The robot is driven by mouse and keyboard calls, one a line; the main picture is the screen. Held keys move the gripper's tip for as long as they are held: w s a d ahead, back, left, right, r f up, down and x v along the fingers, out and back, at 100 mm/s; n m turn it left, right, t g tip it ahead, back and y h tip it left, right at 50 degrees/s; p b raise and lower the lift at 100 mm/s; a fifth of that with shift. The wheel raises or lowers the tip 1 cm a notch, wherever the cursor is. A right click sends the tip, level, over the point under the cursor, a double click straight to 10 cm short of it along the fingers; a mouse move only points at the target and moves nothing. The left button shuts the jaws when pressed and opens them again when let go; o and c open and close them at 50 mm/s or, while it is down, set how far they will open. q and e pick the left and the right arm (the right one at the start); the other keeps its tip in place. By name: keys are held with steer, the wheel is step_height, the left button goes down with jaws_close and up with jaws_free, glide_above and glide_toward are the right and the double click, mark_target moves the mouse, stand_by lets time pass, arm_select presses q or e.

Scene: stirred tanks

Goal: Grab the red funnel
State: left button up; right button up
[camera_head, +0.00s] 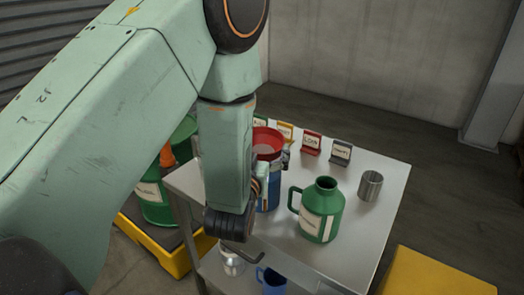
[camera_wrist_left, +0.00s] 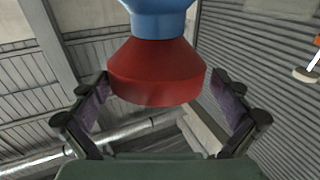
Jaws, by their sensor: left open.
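The red funnel (camera_head: 267,141) sits wide end up on a blue container (camera_head: 271,194) on the metal table, partly hidden behind my left arm. In the left wrist view the picture is turned over: the funnel (camera_wrist_left: 157,72) widens downward below the blue container (camera_wrist_left: 157,14). My left gripper (camera_wrist_left: 160,92) is open, with one finger on either side of the funnel and visible gaps between. In the head view its fingers are mostly hidden by my own wrist near the funnel. My right gripper is not in view.
A green jug (camera_head: 320,210) and a metal cup (camera_head: 370,185) stand right of the funnel on the table (camera_head: 378,222). Small label stands (camera_head: 311,143) line the back. Green containers (camera_head: 154,203) stand on a yellow-edged pallet at left. A yellow block (camera_head: 440,275) is at front right.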

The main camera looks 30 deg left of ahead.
arm_select(q)
steer(key=shift+d+x, duration=0.1)
steer(key=shift+x, duration=0.55)
steer(key=shift+d+x, duration=0.15)
steer(key=shift+x, duration=0.5)
steer(key=shift+a, duration=0.1)
steer(key=shift+c, duration=0.2)
steer(key=shift+c, duration=0.8)
steer(key=shift+r, duration=0.1)
steer(key=c, duration=0.4)
steer(key=shift+c, duration=0.9)
